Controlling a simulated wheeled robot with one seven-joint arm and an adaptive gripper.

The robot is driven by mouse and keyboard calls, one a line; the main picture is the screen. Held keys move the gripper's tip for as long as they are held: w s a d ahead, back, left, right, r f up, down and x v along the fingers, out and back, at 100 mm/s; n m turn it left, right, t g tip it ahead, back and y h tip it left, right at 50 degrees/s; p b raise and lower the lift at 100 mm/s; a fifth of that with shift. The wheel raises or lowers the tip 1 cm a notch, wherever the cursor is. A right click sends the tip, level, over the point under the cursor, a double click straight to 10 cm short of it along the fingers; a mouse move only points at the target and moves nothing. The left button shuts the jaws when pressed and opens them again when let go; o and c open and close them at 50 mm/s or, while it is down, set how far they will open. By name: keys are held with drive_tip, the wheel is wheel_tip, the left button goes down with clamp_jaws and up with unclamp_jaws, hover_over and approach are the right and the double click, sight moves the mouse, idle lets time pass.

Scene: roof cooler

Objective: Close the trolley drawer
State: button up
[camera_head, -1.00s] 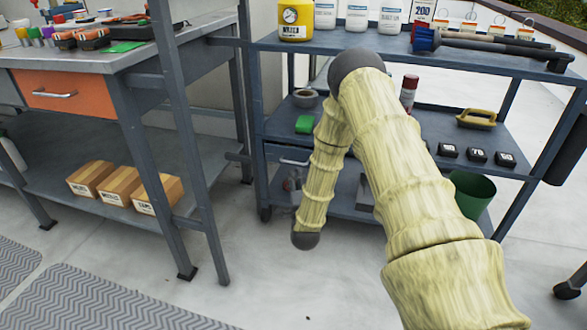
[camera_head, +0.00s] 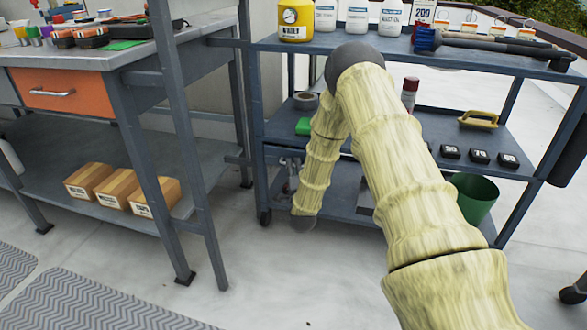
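The blue-grey trolley (camera_head: 400,124) stands on the right, with a shallow drawer (camera_head: 273,152) under the left part of its middle shelf. The drawer front shows only in part, and I cannot tell how far it stands out. My arm, in a pale ribbed sleeve, reaches up from the lower right and bends down in front of the trolley. My gripper (camera_head: 287,180) is a small grey shape just left of the sleeve, at or just below the drawer front. The sleeve hides part of it. Its fingers are too small to read, and contact with the drawer is unclear.
A workbench (camera_head: 110,58) with an orange drawer (camera_head: 68,91) stands left, its legs close to the trolley. Cardboard boxes (camera_head: 122,188) sit on its lower shelf. A green bin (camera_head: 474,198), a spray can (camera_head: 410,92) and a tape roll (camera_head: 305,101) are on the trolley. Floor in front is clear.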

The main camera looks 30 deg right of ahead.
clamp_jaws()
drive_tip(key=shift+w+d+p, duration=0.35)
drive_tip(key=shift+w+d, duration=0.5)
drive_tip(key=shift+d, duration=0.15)
drive_tip(key=o, duration=0.5)
unclamp_jaws()
drive_tip(key=shift+s, duration=0.1)
drive_tip(key=v, duration=1.2)
drive_tip(key=shift+f, duration=0.1)
